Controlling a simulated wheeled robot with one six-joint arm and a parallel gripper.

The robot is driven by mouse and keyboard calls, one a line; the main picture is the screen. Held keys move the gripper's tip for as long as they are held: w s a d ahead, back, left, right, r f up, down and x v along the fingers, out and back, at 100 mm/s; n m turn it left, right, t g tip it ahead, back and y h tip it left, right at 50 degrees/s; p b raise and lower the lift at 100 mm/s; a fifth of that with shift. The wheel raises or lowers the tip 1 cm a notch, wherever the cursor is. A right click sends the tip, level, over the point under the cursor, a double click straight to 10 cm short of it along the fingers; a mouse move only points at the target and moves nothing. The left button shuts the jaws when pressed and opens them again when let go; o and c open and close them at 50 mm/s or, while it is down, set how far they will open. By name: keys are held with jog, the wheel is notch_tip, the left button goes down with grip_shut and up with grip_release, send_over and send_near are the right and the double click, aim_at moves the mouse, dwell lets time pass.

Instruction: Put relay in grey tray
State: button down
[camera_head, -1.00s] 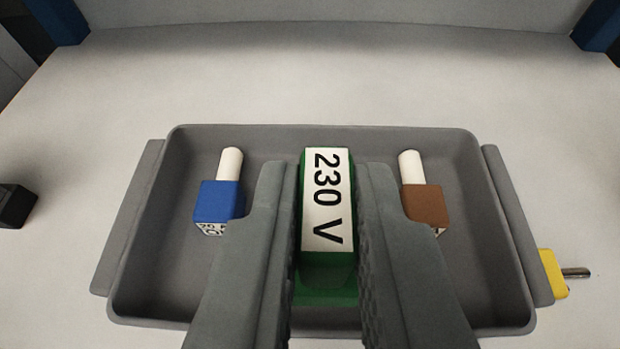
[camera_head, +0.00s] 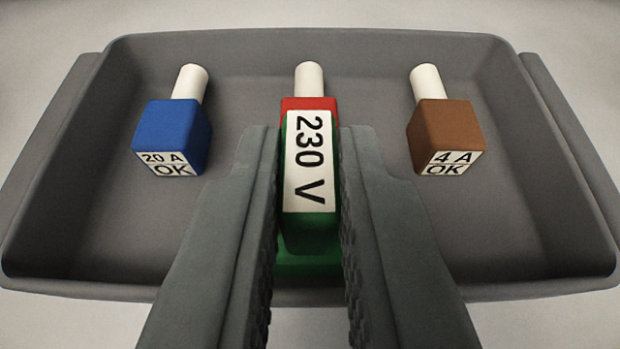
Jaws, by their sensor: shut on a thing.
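The relay (camera_head: 310,232) is a green block with a white label reading "230 V". My gripper (camera_head: 310,140) is shut on it, with one dark finger on each side. The relay is over the grey tray (camera_head: 75,292), in its middle from left to right and toward the near side. I cannot tell whether the relay touches the tray floor. The fingers and the relay hide part of the tray's near side.
In the tray are a blue fuse (camera_head: 172,132) labelled "20 A OK" at left, a red block (camera_head: 308,103) partly hidden behind the relay, and a brown fuse (camera_head: 443,128) labelled "4 A OK" at right. Each has a white cylinder. Bare floor lies between them.

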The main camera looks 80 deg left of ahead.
jog(key=shift+f, duration=0.4)
jog(key=c, duration=1.3)
grip_release()
jog(key=shift+c, duration=0.2)
jog(key=shift+d, duration=0.1)
jog(key=v, duration=1.7)
jog(key=shift+r, duration=0.15)
